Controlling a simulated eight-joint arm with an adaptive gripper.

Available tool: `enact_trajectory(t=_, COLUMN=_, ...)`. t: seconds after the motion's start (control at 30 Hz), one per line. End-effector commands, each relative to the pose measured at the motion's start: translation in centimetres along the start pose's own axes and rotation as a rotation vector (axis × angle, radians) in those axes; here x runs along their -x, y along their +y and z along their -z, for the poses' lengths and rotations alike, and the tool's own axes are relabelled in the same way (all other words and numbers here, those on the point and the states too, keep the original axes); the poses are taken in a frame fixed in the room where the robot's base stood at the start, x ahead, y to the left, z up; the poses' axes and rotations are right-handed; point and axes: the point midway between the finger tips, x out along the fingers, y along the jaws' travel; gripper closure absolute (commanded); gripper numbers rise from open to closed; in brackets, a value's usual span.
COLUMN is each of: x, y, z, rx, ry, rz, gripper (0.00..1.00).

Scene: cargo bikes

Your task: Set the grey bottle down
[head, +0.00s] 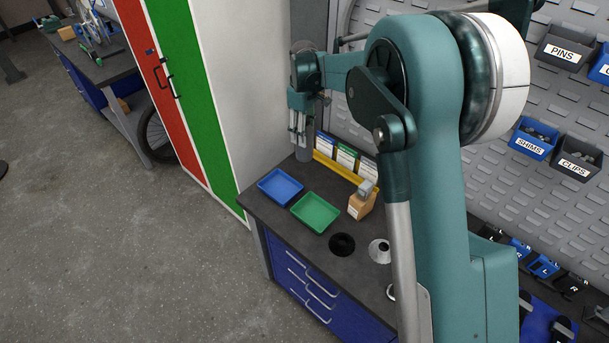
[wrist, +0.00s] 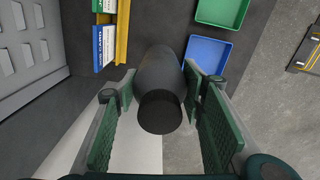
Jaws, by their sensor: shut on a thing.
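The grey bottle (head: 304,152) hangs below my gripper (head: 301,112) in the head view, near the back left corner of the dark bench top (head: 268,226). In the wrist view the bottle (wrist: 158,75) is between the two green-padded fingers of my gripper (wrist: 160,97), which is shut on it. Its dark round end faces the camera. I cannot tell whether its base touches the bench.
A yellow rack (head: 345,175) with cards stands close to the bottle. A blue tray (head: 281,187), a green tray (head: 314,212) and a wooden block (head: 360,203) are on the bench. A white, green and red cabinet (head: 215,80) stands left of the bottle.

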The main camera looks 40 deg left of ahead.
Motion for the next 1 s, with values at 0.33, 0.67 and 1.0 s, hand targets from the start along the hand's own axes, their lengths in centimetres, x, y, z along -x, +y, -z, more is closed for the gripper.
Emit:
enact_trajectory(t=0.33, x=-1.6, y=0.0, z=0.0, rx=0.0, ry=0.0, rz=0.0, gripper=0.83)
enact_trajectory(t=0.67, x=-5.6, y=0.0, z=0.0, rx=0.0, ry=0.0, rz=0.0, gripper=0.83)
enact_trajectory(t=1.0, x=-6.2, y=0.0, z=0.0, rx=0.0, ry=0.0, rz=0.0, gripper=0.83)
